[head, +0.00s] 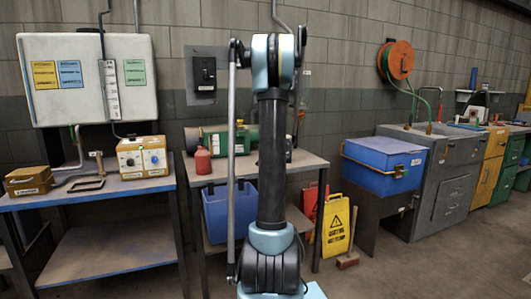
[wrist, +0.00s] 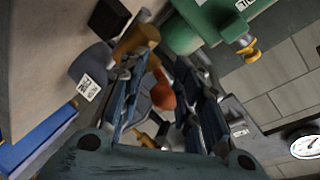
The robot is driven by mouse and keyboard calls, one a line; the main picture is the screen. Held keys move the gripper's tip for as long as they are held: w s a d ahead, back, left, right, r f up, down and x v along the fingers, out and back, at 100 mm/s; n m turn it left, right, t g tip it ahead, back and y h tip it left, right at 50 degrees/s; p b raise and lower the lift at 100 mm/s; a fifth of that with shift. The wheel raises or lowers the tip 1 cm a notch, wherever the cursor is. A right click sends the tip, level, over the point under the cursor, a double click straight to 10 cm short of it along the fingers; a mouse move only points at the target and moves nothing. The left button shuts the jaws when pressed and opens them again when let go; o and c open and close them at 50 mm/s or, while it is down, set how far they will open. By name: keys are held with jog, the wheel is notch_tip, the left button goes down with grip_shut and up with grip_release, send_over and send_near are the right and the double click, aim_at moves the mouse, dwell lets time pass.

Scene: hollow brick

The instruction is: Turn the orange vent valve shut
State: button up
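In the wrist view, an orange rounded part (wrist: 161,94), which looks like the vent valve's handle, shows between the fingers of my gripper (wrist: 163,108). The fingers are spread apart, one on each side of it. I cannot tell whether either finger touches it. A brownish-orange cylinder (wrist: 136,42) lies just above it, beside a green body (wrist: 200,22) with a brass-yellow fitting (wrist: 245,48). In the head view, the green equipment (head: 245,137) sits on the middle table, partly behind my arm. The orange valve and my gripper cannot be made out there.
A red bottle (head: 203,161) stands on the middle table (head: 312,160), left of my arm. A pressure gauge (wrist: 306,142) shows at the wrist view's right edge. A blue bin (head: 218,213) sits on the lower shelf. A yellow floor sign (head: 336,230) stands right of the table.

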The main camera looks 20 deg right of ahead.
jog(key=shift+s, duration=0.1)
jog(key=v, duration=1.1)
jog(key=shift+s, duration=0.3)
jog(key=shift+a+r, duration=0.1)
jog(key=shift+c, duration=0.6)
